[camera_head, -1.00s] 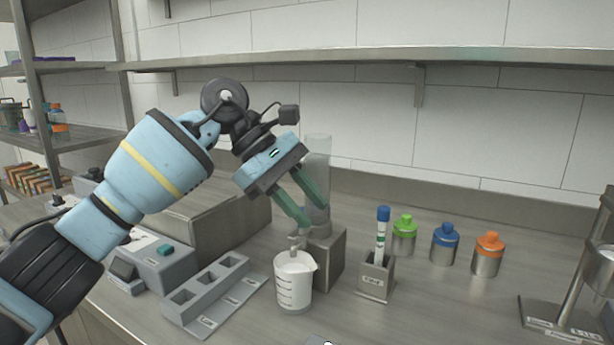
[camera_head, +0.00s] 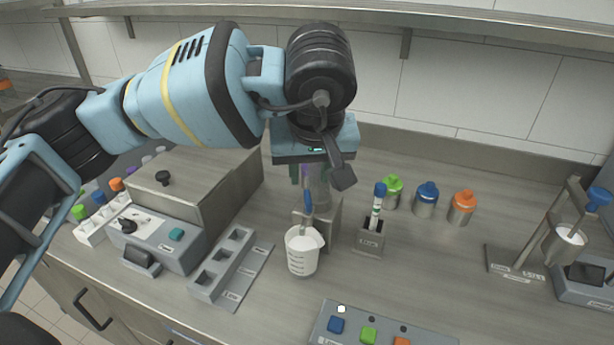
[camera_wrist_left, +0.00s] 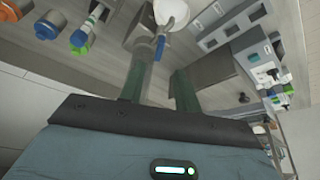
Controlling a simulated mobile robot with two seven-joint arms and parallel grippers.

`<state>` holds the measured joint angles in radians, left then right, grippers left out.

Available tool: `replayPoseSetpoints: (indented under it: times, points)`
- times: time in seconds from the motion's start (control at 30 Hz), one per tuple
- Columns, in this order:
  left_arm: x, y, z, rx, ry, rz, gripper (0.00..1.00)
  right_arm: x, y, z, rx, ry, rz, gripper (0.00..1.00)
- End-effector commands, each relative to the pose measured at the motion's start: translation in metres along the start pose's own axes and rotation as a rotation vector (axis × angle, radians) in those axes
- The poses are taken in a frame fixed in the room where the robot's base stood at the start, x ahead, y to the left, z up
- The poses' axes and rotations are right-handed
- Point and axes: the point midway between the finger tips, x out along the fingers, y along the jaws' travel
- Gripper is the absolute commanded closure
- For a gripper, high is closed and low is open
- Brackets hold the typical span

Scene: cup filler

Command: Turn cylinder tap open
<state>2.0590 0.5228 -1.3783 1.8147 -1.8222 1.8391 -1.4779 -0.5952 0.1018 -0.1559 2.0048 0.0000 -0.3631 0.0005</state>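The clear cylinder (camera_head: 317,190) stands on a grey block (camera_head: 329,222) in the head view. Its tap (camera_head: 308,205) has a blue handle and sits at the front, above a white measuring beaker (camera_head: 302,256). My left gripper (camera_head: 310,178) is above the tap, at the cylinder; my wrist hides much of it. In the left wrist view my gripper (camera_wrist_left: 159,72) has its two green fingers apart. The cylinder (camera_wrist_left: 149,72) shows between them, close to the left finger. The blue tap handle (camera_wrist_left: 160,48) is just beyond the fingertips. My right gripper is not in view.
A grey slotted rack (camera_head: 232,262) lies left of the beaker. A small holder (camera_head: 369,239) with a blue-capped tube (camera_head: 377,207) is at the right. Several capped bottles, such as the orange one (camera_head: 462,206), stand behind. A button panel (camera_head: 385,330) is in front.

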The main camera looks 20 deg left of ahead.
Motion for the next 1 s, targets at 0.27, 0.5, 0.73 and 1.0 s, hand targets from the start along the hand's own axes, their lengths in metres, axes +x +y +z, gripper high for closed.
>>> replayPoseSetpoints:
  times: [0.27,0.5,0.73,1.0]
  points:
    - [0.009,-0.001,0.001,0.003,-0.001,-0.004,0.67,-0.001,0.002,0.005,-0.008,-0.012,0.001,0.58]
    - [0.042,-0.001,0.001,-0.001,-0.002,-0.005,0.67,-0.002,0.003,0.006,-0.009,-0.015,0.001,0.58]
    - [0.070,-0.001,0.001,0.002,-0.002,-0.003,0.67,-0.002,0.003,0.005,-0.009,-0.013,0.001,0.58]
    - [0.079,0.000,0.001,0.001,0.001,-0.001,0.67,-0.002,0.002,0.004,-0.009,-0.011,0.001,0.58]
